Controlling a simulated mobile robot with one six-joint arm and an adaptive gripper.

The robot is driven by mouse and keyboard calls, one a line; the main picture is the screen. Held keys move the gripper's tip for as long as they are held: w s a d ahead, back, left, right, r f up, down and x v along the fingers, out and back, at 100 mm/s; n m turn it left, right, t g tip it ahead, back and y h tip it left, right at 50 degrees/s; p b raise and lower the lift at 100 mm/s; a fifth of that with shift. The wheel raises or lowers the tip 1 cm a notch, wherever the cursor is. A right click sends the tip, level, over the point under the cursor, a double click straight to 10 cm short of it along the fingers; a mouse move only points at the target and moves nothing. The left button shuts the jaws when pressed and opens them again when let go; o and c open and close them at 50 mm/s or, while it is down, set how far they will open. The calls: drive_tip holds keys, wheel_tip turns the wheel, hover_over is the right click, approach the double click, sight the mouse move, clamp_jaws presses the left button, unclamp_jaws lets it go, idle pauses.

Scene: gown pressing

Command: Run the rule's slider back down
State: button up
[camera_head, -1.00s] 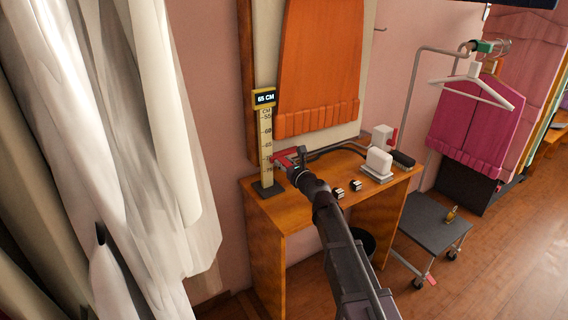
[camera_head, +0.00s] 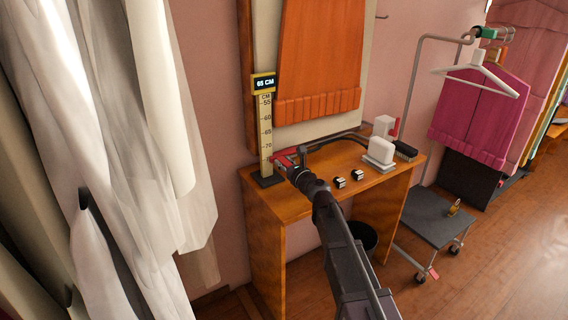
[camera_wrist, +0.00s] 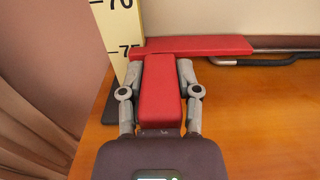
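The rule (camera_head: 265,128) stands upright on a dark base on the wooden table, and its display (camera_head: 264,84) reads 65 CM. The red slider (camera_head: 284,156) is low on the rule. In the wrist view, the slider's red bar (camera_wrist: 215,45) lies level beside the 75 mark, and its red block (camera_wrist: 160,92) points toward me. My gripper (camera_wrist: 159,72) has a finger against each side of this block and is shut on it. In the head view my gripper (camera_head: 296,168) partly hides the slider.
The wooden table (camera_head: 292,207) also holds two small dark-and-white blocks (camera_head: 348,178), a white device (camera_head: 380,151) and a dark brush (camera_head: 405,150). An orange garment (camera_head: 318,60) hangs behind. White curtains (camera_head: 130,130) hang at left, and a trolley (camera_head: 430,218) stands at right.

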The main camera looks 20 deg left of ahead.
drive_tip(key=o, duration=0.4)
drive_tip(key=shift+c, duration=0.2)
drive_tip(key=shift+s+d, duration=0.1)
drive_tip(key=v, duration=1.1)
drive_tip(key=shift+s+d, duration=0.25)
